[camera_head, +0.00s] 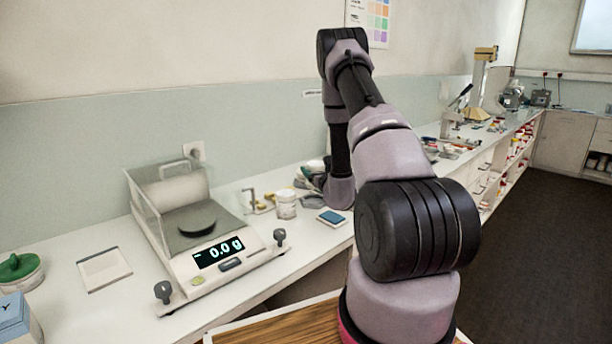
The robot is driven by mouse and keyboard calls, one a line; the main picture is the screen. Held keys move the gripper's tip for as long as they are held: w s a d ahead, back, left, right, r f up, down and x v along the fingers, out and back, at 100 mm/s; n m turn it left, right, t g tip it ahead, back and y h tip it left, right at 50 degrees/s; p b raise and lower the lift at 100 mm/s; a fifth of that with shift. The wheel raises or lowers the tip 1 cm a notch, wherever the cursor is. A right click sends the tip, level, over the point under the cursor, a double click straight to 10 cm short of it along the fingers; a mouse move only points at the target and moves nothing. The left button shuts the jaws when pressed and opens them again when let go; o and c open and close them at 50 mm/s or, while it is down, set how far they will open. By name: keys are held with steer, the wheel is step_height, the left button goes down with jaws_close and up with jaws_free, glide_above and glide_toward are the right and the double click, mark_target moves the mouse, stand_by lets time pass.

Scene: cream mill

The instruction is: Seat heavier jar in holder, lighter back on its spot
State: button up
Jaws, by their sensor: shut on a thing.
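A white jar with a lid (286,204) stands upright on the counter, right of the scale. My gripper (311,179) is just behind and right of this jar, at the end of my downward-bent arm. It is small and partly hidden in this view. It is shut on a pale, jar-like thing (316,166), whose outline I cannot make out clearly. I cannot tell for certain which thing is the holder.
A pale square plate (103,269) lies bare, left of the scale. A green-topped tub (18,270) and a blue-topped box (12,315) stand far left. A small metal stand (252,198) and a blue pad (332,218) flank the jar. Small items crowd the counter farther right.

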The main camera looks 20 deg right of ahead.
steer(key=shift+w+a+f, duration=0.15)
steer(key=shift+a+f, duration=0.05)
steer(key=shift+f, duration=2.45)
steer(key=shift+d+f, duration=0.1)
steer(key=shift+f, duration=0.6)
stand_by(0.6)
steer(key=o, duration=1.2)
steer(key=shift+c, duration=0.2)
